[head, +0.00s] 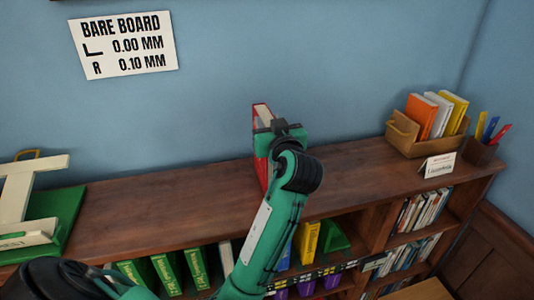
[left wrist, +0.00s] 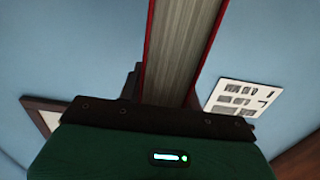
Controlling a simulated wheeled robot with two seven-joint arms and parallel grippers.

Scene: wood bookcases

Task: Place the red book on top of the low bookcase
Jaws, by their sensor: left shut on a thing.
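The red book (head: 261,112) is upright at the middle of the low bookcase's top (head: 150,217), its page edges facing up. My left gripper (head: 278,130) is shut on it, and the gripper and arm hide part of the book. In the left wrist view the red book (left wrist: 182,50) rises from between the jaws, with red covers on both sides of its pages. I cannot tell whether the book's lower edge touches the wood. My right gripper is not in view.
At the right end stand a wooden holder (head: 404,135) with several books, a small card (head: 438,166) and a pen cup (head: 479,152). A green-based cream stand (head: 60,222) is at the left end. The top between is clear. Shelves below hold books.

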